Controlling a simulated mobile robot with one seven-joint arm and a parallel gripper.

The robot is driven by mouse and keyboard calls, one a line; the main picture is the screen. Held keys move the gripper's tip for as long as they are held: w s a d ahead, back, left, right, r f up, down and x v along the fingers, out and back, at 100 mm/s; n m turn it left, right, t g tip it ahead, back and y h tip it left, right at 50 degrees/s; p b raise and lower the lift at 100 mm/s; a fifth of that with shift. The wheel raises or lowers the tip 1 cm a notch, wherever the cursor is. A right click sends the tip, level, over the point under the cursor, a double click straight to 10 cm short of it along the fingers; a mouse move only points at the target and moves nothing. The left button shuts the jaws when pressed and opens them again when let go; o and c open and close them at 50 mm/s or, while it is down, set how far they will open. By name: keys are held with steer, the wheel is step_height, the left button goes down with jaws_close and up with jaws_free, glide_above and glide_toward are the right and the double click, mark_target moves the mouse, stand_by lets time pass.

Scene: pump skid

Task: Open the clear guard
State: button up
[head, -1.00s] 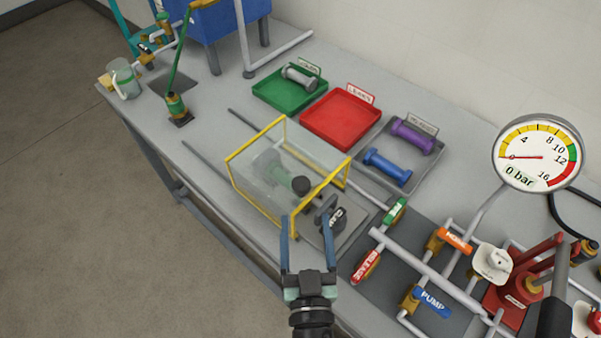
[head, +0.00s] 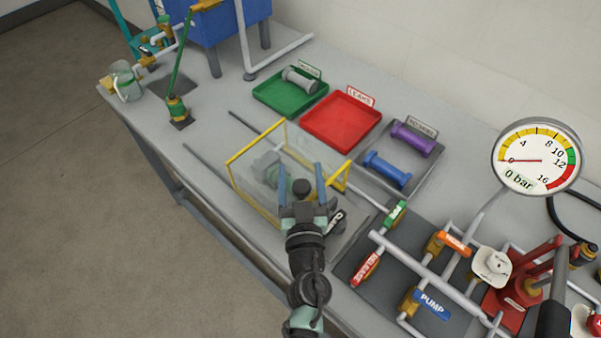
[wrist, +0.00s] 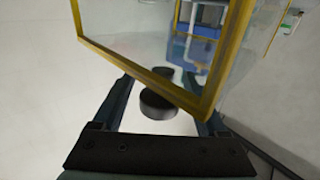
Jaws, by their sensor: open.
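The clear guard (head: 240,189) is a see-through box with yellow edges, standing on the bench between two rails. It looks shut over a greenish part (head: 266,163). A round black knob (head: 302,187) is at the guard's near right end; it also shows in the wrist view (wrist: 158,104). My gripper (head: 300,173) is open, with its two blue fingers on either side of the knob as seen from the head. In the wrist view the knob lies between the fingers, and the guard's yellow frame (wrist: 150,84) crosses in front. I cannot tell whether the fingers touch the knob.
Green (head: 262,97), red (head: 314,133) and grey (head: 428,168) trays stand behind the guard. Pipes with coloured handles, including the blue PUMP handle (head: 432,303), are at the right. The gauge (head: 537,156) reads about 0 bar. Free bench lies left of the guard.

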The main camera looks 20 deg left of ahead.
steer(key=shift+w, duration=0.1)
jaws_close()
stand_by(0.4)
stand_by(1.0)
